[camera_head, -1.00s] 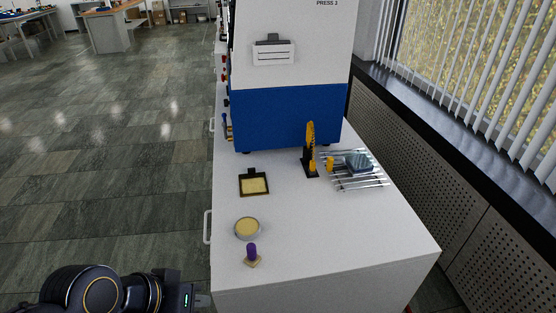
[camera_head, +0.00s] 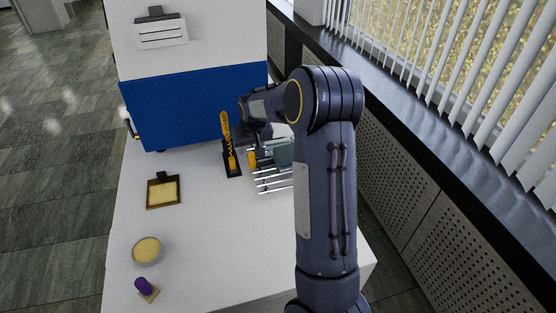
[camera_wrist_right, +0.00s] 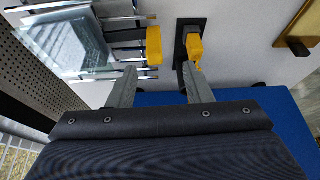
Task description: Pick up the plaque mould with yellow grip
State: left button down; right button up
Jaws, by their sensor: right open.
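The plaque mould (camera_head: 283,152) is a greyish glassy block with a yellow grip (camera_head: 252,160) on its left side, resting on a rack of metal rods. In the right wrist view the mould (camera_wrist_right: 75,45) is at the upper left and its yellow grip (camera_wrist_right: 153,45) points toward the middle. My right gripper (camera_wrist_right: 158,70) is open and empty, its fingertips just short of the grip, which appears between them in that view. In the head view the right gripper is mostly hidden at the rack's far side. My left gripper is not in view.
A black stand with an upright yellow piece (camera_head: 227,145) is close beside the grip; it appears behind one fingertip in the wrist view. The blue and white press (camera_head: 185,105) stands behind. A framed yellow plaque (camera_head: 163,190), round dish (camera_head: 147,250) and purple-handled tool (camera_head: 145,288) are at left.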

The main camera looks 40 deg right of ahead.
aim_at(251, 153)
jog(key=shift+x, duration=0.9)
jog(key=x, duration=0.2)
jog(key=p+x, duration=0.1)
jog(key=x, duration=0.1)
jog(key=d+x, duration=0.1)
jog(key=x, duration=0.1)
jog(key=shift+w+f+p, duration=0.25)
jog(key=shift+p, duration=0.1)
grip_shut()
jog(key=shift+r, duration=0.1)
